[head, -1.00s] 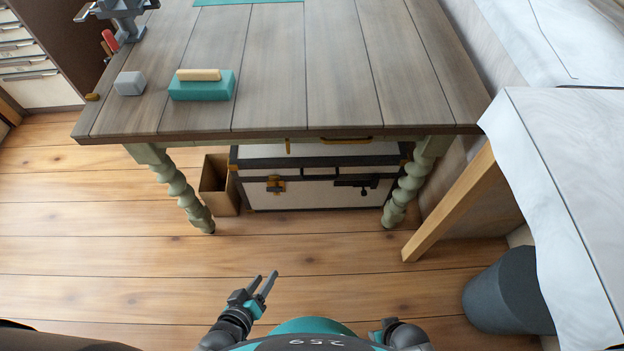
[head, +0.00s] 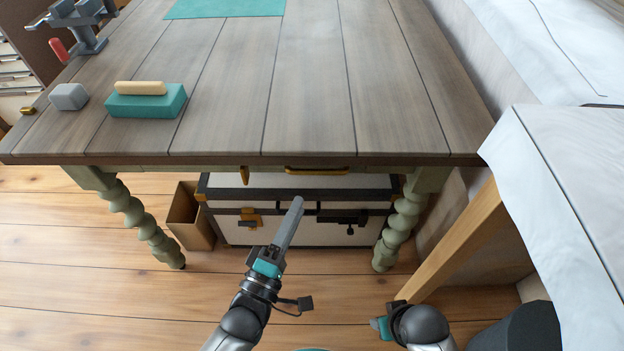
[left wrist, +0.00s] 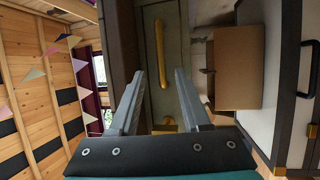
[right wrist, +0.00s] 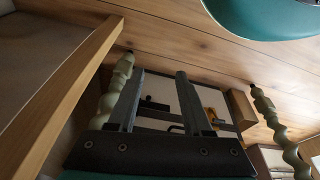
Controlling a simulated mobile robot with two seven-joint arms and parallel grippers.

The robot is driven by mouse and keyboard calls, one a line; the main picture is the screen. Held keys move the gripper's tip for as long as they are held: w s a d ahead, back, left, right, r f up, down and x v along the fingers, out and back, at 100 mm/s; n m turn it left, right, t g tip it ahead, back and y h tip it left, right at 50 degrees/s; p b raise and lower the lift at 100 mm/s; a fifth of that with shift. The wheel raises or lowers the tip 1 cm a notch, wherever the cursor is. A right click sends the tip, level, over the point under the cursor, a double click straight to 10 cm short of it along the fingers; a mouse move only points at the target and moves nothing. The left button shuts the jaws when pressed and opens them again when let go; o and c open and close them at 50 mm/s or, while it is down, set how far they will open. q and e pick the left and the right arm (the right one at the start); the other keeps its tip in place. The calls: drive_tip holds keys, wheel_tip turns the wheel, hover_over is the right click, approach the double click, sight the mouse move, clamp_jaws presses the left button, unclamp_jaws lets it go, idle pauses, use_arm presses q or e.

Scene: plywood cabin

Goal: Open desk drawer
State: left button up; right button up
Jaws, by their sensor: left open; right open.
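The desk (head: 300,100) has a grey plank top and pale green turned legs. Under its front edge is a long brass drawer handle (head: 316,170), with a second brass piece (head: 244,175) to its left. The drawer front (left wrist: 175,75) shows in the left wrist view with its handle (left wrist: 160,55); it looks shut. My left gripper (head: 295,208) is open and empty, in front of and below the desk edge. In its wrist view the handle lies beyond and between its fingertips (left wrist: 160,72), apart from them. My right gripper (right wrist: 160,73) is open and empty, low near the wooden brace.
A white chest (head: 270,225) with dark trim and a cardboard box (head: 190,215) stand under the desk. A teal block (head: 145,102), grey block (head: 68,97) and vise (head: 75,25) are on top. A slanted wooden brace (head: 455,245) and cloth-covered surface (head: 570,160) bound the right.

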sight(293, 170)
use_arm(q)
drive_tip(key=b+x, duration=0.2)
drive_tip(key=x, duration=0.6)
drive_tip(key=shift+w+d, duration=0.15)
drive_tip(key=shift+w, duration=0.2)
use_arm(e)
drive_tip(key=shift+t, duration=0.4)
drive_tip(key=shift+w+a+r, duration=0.1)
drive_tip(key=shift+w+r, duration=0.2)
drive_tip(key=shift+r, duration=0.5)
drive_tip(key=shift+w+d+r, duration=0.1)
drive_tip(key=shift+w+r, duration=0.25)
drive_tip(key=shift+r, duration=0.45)
drive_tip(key=shift+w+a+r, duration=0.1)
drive_tip(key=shift+w+r, duration=0.2)
drive_tip(key=shift+r, duration=0.5)
use_arm(q)
clamp_jaws()
